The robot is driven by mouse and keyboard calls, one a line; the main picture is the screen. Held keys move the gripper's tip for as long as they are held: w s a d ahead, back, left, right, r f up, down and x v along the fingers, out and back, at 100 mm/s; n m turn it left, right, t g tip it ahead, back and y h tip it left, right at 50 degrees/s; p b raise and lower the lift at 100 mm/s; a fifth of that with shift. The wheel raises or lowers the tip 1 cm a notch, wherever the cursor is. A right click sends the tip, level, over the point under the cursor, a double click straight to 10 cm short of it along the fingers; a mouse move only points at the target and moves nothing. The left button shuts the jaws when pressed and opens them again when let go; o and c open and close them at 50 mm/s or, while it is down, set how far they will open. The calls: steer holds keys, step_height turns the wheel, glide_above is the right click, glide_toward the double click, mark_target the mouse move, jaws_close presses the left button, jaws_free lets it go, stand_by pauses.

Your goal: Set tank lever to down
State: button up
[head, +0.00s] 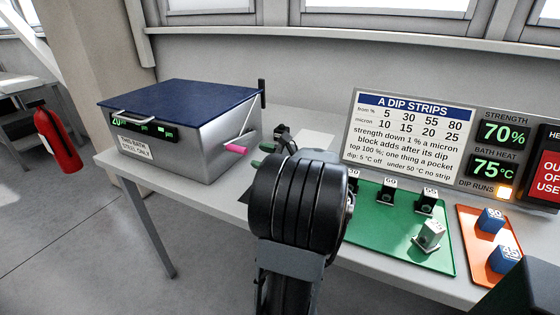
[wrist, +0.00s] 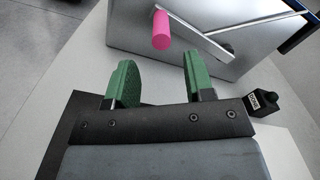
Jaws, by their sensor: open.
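The tank (head: 210,145) is a steel box with a shut dark blue lid (head: 185,95), at the left end of the bench. Its lever has a pink grip (head: 235,149) low on the tank's right side; it also shows in the wrist view (wrist: 161,30). A thin metal arm (wrist: 198,35) runs from the grip along the tank wall. My gripper (head: 263,155) is open and empty, its green fingers just right of the grip. In the wrist view the grip lies beyond the fingertips (wrist: 160,75), roughly between them and not touched.
A black labelled block (wrist: 264,101) stands right of my gripper in the wrist view. A green mat (head: 400,245) with several blocks and an orange tray (head: 473,242) with blue blocks lie to the right. The sign panel (head: 410,135) stands behind; its readouts show 70% and 75°C.

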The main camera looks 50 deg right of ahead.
steer(key=shift+s+d, duration=0.2)
steer(key=shift+s, duration=0.8)
steer(key=shift+s+d, duration=0.15)
steer(key=shift+s, duration=0.9)
steer(key=shift+s+d, duration=0.2)
steer(key=shift+s, duration=0.8)
steer(key=w+a+r+n+g+y+p, duration=0.15)
steer(key=w+a+n+g+p, duration=0.3)
steer(key=a, duration=0.65)
steer(key=w+a+n+g+y+p, duration=0.2)
steer(key=a+n+g+y+p, duration=0.15)
steer(key=a+n+g, duration=0.55)
steer(key=s+a+r+n+h+p, duration=0.2)
steer(key=a+n+h+p, duration=0.2)
steer(key=a+n, duration=0.2)
steer(key=s+a+r+n+h+p, duration=0.3)
steer(key=a+n+h+p, duration=0.1)
steer(key=a+n, duration=0.3)
steer(key=shift+a+n+g+p, duration=0.2)
steer(key=shift+n+g+p, duration=0.15)
steer(key=shift+n+p, duration=0.3)
